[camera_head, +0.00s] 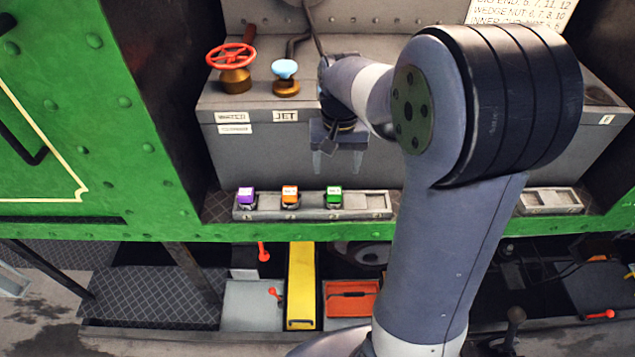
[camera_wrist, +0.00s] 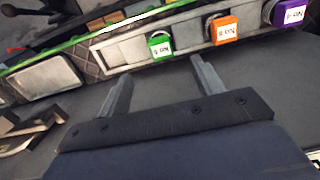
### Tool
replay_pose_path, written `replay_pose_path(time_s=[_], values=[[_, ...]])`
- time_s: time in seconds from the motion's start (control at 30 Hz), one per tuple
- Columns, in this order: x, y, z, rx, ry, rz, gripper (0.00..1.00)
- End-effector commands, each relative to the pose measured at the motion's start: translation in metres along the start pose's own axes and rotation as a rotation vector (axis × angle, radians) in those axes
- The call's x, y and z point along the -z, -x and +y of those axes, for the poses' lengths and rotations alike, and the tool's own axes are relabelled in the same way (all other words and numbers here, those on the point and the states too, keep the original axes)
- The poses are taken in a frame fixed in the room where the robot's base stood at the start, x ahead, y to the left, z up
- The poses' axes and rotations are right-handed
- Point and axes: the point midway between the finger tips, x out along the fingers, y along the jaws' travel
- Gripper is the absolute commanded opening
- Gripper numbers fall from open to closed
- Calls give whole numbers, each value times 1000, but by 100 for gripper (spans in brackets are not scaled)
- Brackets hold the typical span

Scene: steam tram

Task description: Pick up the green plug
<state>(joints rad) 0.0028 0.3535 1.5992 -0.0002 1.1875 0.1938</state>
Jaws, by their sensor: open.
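The green plug (camera_head: 334,195) sits in a slot of a grey rack (camera_head: 375,202) on the ledge, right of the orange plug (camera_head: 290,194) and the purple plug (camera_head: 247,195). In the wrist view the green plug (camera_wrist: 160,46) has a white label and lies beyond the fingertips, roughly between them and nearer the right one. The orange plug (camera_wrist: 223,29) and purple plug (camera_wrist: 289,14) are to its right there. My gripper (camera_head: 337,172) is open and empty, pointing down, above and apart from the green plug. It also shows in the wrist view (camera_wrist: 160,72).
A red valve wheel (camera_head: 230,56) and a light-blue knob (camera_head: 285,69) stand on the grey cabinet (camera_head: 380,165) behind the gripper. The rack's rightmost slot looks empty. Another small rack (camera_head: 550,202) is at right. A yellow bar (camera_head: 301,285) and orange tray (camera_head: 351,297) lie below.

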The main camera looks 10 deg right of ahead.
Motion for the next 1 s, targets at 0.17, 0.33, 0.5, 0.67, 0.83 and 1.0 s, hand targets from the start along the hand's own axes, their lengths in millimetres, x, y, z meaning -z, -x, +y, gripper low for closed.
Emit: replay_pose_path(time_s=[0.17,0.33,0.5,0.67,0.83,1.0], values=[[0,-25,0,-2,-1,-8,64],[0,-48,0,-1,0,-5,64],[1,-58,0,-1,0,-4,64],[4,-77,-2,-1,0,-7,64],[6,-99,-2,-1,0,-5,64],[6,-107,-2,0,0,-2,64]])
